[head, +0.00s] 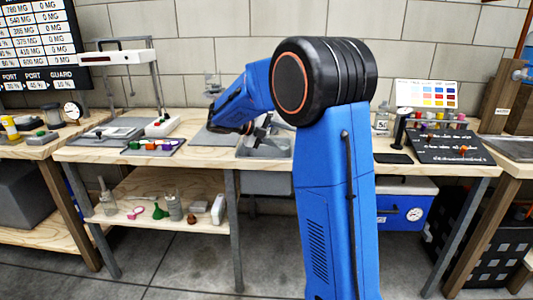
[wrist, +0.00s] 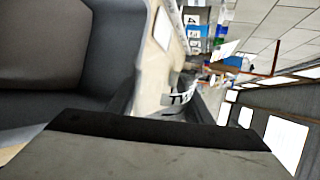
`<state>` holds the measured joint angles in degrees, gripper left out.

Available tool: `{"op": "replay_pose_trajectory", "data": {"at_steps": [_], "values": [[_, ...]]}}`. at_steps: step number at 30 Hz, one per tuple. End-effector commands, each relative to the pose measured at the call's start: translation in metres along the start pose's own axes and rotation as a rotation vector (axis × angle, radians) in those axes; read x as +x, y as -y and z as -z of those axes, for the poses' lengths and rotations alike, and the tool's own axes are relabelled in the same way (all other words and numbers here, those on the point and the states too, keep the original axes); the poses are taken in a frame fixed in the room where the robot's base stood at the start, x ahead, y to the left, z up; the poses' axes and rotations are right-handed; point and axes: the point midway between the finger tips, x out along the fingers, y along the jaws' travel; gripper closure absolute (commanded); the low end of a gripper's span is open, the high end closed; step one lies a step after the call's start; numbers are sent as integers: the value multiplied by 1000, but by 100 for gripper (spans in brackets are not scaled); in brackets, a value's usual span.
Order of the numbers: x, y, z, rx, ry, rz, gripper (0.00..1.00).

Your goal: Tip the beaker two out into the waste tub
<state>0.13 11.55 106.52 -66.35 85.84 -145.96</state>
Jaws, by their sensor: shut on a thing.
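A grey tub (wrist: 103,50) fills the left of the wrist view, close beside the gripper and beaker. In the head view, a grey tub (head: 278,150) sits at the bench's middle, with my gripper (head: 254,128) just above it. My arm hides part of the tub and most of the beaker there.
On the bench's left are a grey tray (head: 110,133) and a rack of coloured caps (head: 152,145). On the right are a black board (head: 447,146) and a colour chart (head: 427,93). The lower shelf (head: 160,185) holds glassware. A blue cooler (head: 405,207) stands under the bench.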

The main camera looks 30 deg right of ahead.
Motion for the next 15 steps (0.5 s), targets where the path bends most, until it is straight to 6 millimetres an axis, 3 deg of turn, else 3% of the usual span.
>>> {"op": "replay_pose_trajectory", "data": {"at_steps": [8, 15], "values": [[0, 9, 17, 153, 61, -31, 85], [3, 0, 15, 297, 120, -60, 85]]}}
